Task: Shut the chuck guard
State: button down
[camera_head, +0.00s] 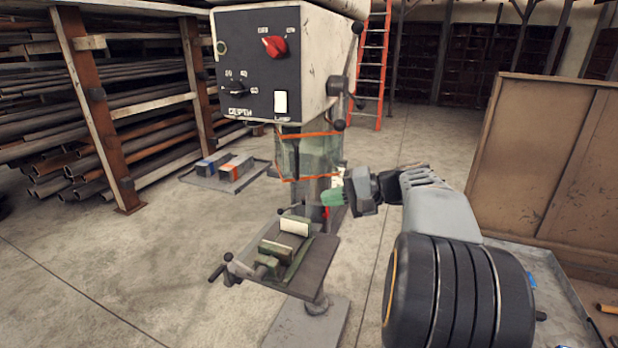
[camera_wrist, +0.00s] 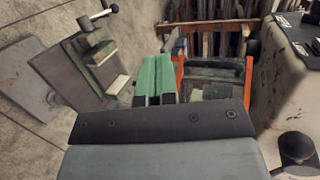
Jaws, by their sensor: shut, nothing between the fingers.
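The chuck guard (camera_head: 308,155) is a clear panel with orange edging, hanging under the drill press head (camera_head: 285,65). In the wrist view the guard (camera_wrist: 212,72) shows as an orange-edged frame just right of my fingers. My gripper (camera_head: 328,199) has green fingertips and is shut and empty. It is at the guard's lower right side in the head view, beside the column. The fingers (camera_wrist: 154,75) are together in the wrist view. I cannot tell whether they touch the guard, or how far it is swung. The chuck is not clearly visible.
A vise (camera_head: 284,240) sits on the drill table (camera_head: 318,262) below the guard. A lever with a knob (camera_head: 340,88) sticks out from the head's right side. A pipe rack (camera_head: 90,110) stands left, and a brown cabinet (camera_head: 550,165) stands right. Open floor lies behind.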

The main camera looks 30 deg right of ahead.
aim_at(307, 150)
jog(key=d+r+t+y, duration=0.2)
jog(key=d+r+t, duration=0.2)
jog(key=d, duration=0.4)
jog(key=p+x, duration=0.1)
jog(key=x, duration=1.2)
jog(key=shift+w+f, duration=0.2)
jog(key=shift+f, duration=0.15)
jog(key=shift+w+d+m+h, duration=0.1)
jog(key=shift+m+h, duration=0.2)
